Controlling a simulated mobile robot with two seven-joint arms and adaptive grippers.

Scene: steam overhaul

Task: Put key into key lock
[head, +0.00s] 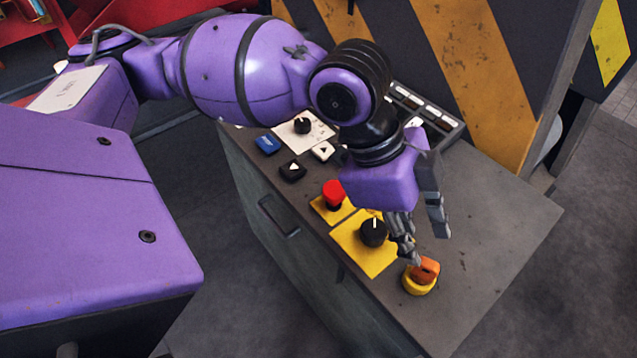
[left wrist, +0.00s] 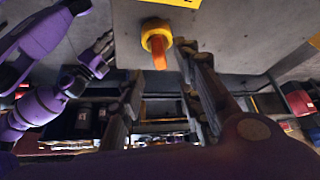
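The orange key (head: 426,268) stands at the yellow round key lock (head: 420,284) near the front edge of the grey console. In the left wrist view the orange key (left wrist: 159,54) sticks out of the yellow lock ring (left wrist: 155,30) and looks seated in it; how deep is hidden. My left gripper (head: 427,246) is just above the key, with its fingers apart. In the left wrist view the left gripper (left wrist: 160,68) is open, and the key shows between its fingers, not clasped. My right gripper (left wrist: 104,48) seems to show small at the left there; its state is unclear.
The console (head: 490,230) also carries a black rotary knob (head: 373,232) on a yellow plate, a red button (head: 334,194) and several small switches. A yellow-striped panel (head: 470,70) rises behind. The console top right of the lock is clear.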

